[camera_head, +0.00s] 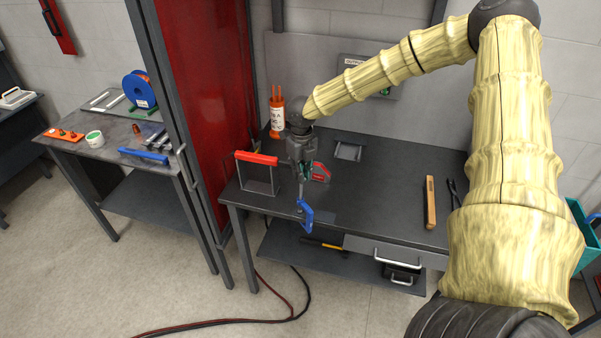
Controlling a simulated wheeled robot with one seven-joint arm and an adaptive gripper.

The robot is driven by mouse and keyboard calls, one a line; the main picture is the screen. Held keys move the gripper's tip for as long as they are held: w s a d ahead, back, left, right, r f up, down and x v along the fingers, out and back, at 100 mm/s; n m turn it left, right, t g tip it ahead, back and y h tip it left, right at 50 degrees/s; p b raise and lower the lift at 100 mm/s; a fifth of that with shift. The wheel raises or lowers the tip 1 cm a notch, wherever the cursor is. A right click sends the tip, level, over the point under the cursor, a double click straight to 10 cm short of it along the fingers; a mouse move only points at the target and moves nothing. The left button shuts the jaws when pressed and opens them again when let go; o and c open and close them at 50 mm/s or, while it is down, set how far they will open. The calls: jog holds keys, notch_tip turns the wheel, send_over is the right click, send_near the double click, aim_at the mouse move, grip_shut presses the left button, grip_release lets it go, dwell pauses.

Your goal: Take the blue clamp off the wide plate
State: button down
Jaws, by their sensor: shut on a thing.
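The blue clamp (306,216) is at the front edge of the dark workbench, with its blue part low and a thin grey bar running up from it. My gripper (300,173) points down above it and is shut on the clamp's upper part. The exact grip is small and partly hidden by the fingers. A flat dark plate (325,217) shows beside the clamp at the bench's front edge; it may be the wide plate. I cannot tell whether the clamp touches it.
A red-topped grey frame (257,159) stands left of my gripper, and a green-and-red tool (320,172) lies close on its right. An orange holder (277,115) stands behind. A wooden bar (430,203) lies at the right. The bench's middle right is clear. A red panel (205,80) stands left.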

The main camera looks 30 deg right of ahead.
jog(key=n, duration=0.5)
jog(key=shift+n, duration=0.4)
jog(key=c, duration=1.4)
grip_release()
jog(key=shift+c, duration=0.2)
notch_tip(320, 180, up, 12)
jog(key=shift+f, duration=0.1)
